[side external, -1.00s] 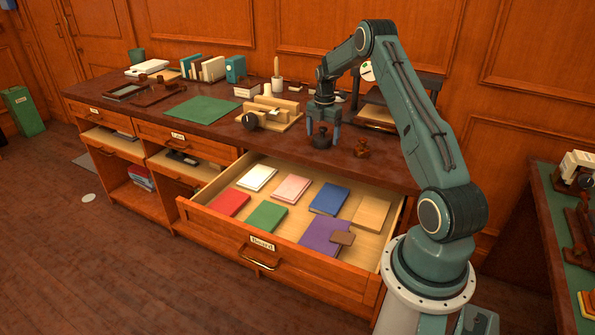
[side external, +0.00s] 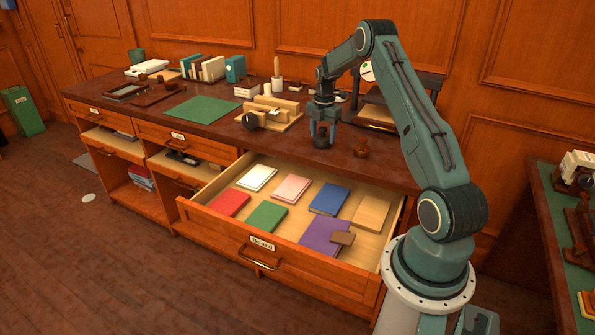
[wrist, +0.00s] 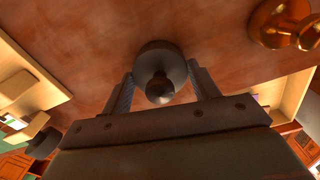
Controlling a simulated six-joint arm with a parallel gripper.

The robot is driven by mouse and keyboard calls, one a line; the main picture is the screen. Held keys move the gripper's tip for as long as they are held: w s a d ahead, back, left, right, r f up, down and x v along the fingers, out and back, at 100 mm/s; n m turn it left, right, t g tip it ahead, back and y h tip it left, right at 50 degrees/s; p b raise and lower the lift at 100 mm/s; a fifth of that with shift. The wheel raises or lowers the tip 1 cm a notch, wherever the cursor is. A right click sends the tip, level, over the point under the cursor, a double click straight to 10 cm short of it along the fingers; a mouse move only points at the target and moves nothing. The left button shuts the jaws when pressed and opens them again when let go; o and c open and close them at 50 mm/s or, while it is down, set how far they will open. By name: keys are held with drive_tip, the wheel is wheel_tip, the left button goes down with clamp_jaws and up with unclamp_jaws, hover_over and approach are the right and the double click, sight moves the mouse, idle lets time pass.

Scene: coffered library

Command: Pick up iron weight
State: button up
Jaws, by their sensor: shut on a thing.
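The iron weight (side external: 321,141) is a dark, round piece with a knob on top, standing on the desk top near its front edge, above the open drawer. In the wrist view the iron weight (wrist: 159,66) shows its wide body and its knob between the two fingers. My gripper (side external: 323,137) points down over it and is shut on it, with one finger on each side. In the wrist view my gripper (wrist: 160,88) has its fingertips against the weight's sides. I cannot tell whether its base touches the desk.
A brass weight (side external: 362,148) stands close to the right; it also shows in the wrist view (wrist: 282,24). A wooden device (side external: 270,113) with a black knob is to the left. The open drawer (side external: 262,246) holds several coloured books below. A press (side external: 378,112) stands behind.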

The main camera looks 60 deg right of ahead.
sight(321, 128)
drive_tip(key=shift+r, duration=0.15)
wheel_tip(321, 128, up, 20)
idle(0.8)
idle(1.2)
drive_tip(key=a+f, duration=1.2)
drive_tip(key=a, duration=0.2)
drive_tip(key=s+a+f, duration=0.3)
drive_tip(key=s+a, duration=0.3)
drive_tip(key=a, duration=0.2)
drive_tip(key=s+a+f, duration=0.4)
drive_tip(key=s+a, duration=0.2)
drive_tip(key=a, duration=0.2)
drive_tip(key=shift+s, duration=0.4)
drive_tip(key=shift+f, duration=0.45)
